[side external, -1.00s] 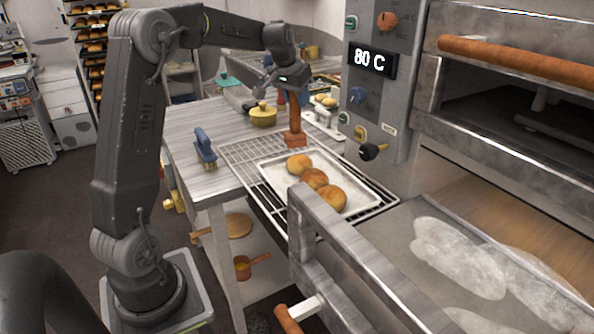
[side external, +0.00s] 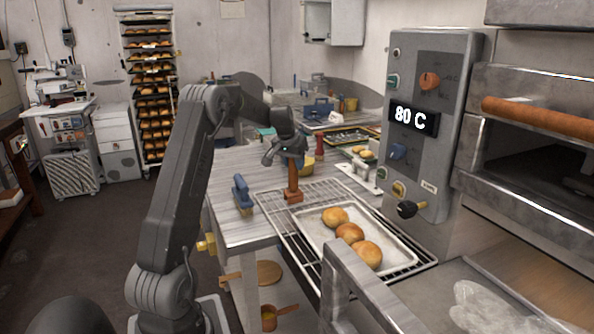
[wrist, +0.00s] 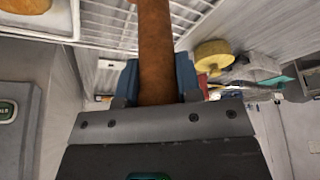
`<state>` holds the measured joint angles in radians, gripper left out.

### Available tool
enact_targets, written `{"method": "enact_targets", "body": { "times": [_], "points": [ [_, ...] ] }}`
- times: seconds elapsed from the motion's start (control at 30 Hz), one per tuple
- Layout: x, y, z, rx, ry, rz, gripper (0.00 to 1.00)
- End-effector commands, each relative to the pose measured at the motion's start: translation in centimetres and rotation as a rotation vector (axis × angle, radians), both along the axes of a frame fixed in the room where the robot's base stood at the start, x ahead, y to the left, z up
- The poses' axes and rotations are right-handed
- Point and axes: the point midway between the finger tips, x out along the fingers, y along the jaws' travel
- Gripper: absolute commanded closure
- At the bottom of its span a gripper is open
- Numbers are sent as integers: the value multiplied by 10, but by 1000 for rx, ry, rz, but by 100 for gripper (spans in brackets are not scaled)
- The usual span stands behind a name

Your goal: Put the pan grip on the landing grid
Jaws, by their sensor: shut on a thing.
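The pan grip (side external: 293,181) is a brown upright handle with a wider reddish-brown block at its lower end. My gripper (side external: 291,158) is shut on its upper part. In the wrist view the brown handle (wrist: 155,50) stands between my blue fingers (wrist: 158,82). The landing grid (side external: 283,226) is a wire rack at the end of the table, with a pale tray (side external: 385,240) on it. The block's lower end appears at the back part of the grid, behind the tray. I cannot tell whether it touches the wires.
Several things surround the grid. Three golden buns (side external: 350,233) lie on the tray. A yellow pot (wrist: 212,55) shows in the wrist view. The oven control panel (side external: 425,125) rises at the right, with a metal rail (side external: 350,280) in front.

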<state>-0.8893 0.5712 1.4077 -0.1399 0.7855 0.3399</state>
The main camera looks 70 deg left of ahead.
Motion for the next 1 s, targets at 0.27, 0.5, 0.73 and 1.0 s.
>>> {"method": "enact_targets", "body": {
  "times": [0.27,0.5,0.73,1.0],
  "points": [
    [0,0,-16,2,-2,-1,100],
    [0,0,-18,1,-1,-1,100],
    [0,0,-19,1,-1,-1,50],
    [0,0,-19,1,-1,-1,42]
  ]
}}
